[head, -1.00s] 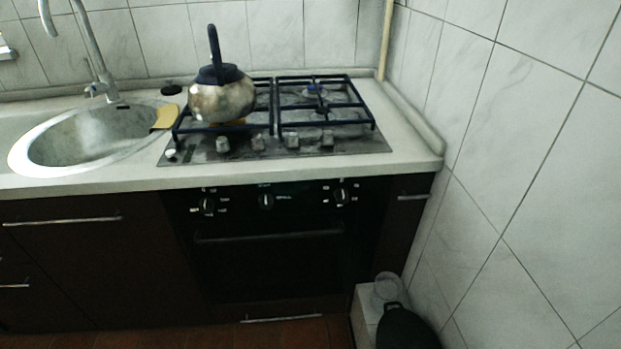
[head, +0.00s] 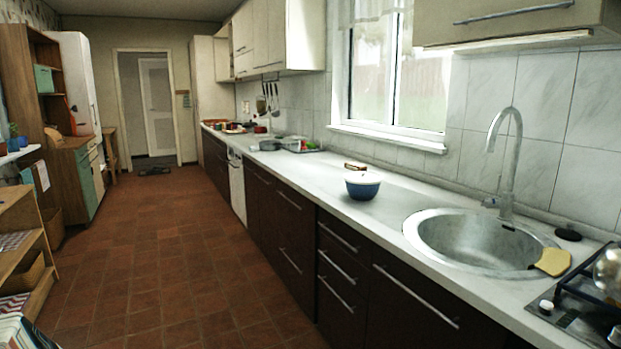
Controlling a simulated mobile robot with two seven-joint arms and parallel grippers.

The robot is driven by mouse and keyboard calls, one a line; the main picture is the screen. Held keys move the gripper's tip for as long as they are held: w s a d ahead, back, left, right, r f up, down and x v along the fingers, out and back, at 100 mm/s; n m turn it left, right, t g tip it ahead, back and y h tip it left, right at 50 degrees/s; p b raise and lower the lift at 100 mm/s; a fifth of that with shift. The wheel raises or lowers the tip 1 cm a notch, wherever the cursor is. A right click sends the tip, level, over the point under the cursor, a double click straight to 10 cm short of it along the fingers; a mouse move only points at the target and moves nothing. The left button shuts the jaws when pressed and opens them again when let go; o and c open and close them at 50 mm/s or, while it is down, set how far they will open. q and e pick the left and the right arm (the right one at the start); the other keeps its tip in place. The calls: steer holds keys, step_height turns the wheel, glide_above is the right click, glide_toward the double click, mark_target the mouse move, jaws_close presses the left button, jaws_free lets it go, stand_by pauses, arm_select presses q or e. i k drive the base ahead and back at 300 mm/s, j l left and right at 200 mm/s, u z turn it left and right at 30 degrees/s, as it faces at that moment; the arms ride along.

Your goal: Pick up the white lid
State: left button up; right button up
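A small blue pot (head: 362,189) stands on the white countertop, left of the sink. A pale, whitish top (head: 362,177) shows at its upper edge. It may be the white lid, but it is too small to tell whether it is a lid or the pot's inside. Neither of my grippers is in the head view.
The round sink (head: 470,243) with its tall faucet (head: 508,160) is on the right, with a yellow cloth or sponge (head: 553,261) on its rim. The stove (head: 580,312) is at the lower right. Clutter stands far along the counter. The tiled floor (head: 170,270) is clear.

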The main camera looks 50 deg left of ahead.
mark_target(359, 177)
steer(key=u, duration=1.3)
steer(key=i+j+z, duration=0.2)
steer(key=i, duration=0.25)
steer(key=i+j+z, duration=0.2)
steer(key=i+j, duration=0.15)
steer(key=i, duration=0.1)
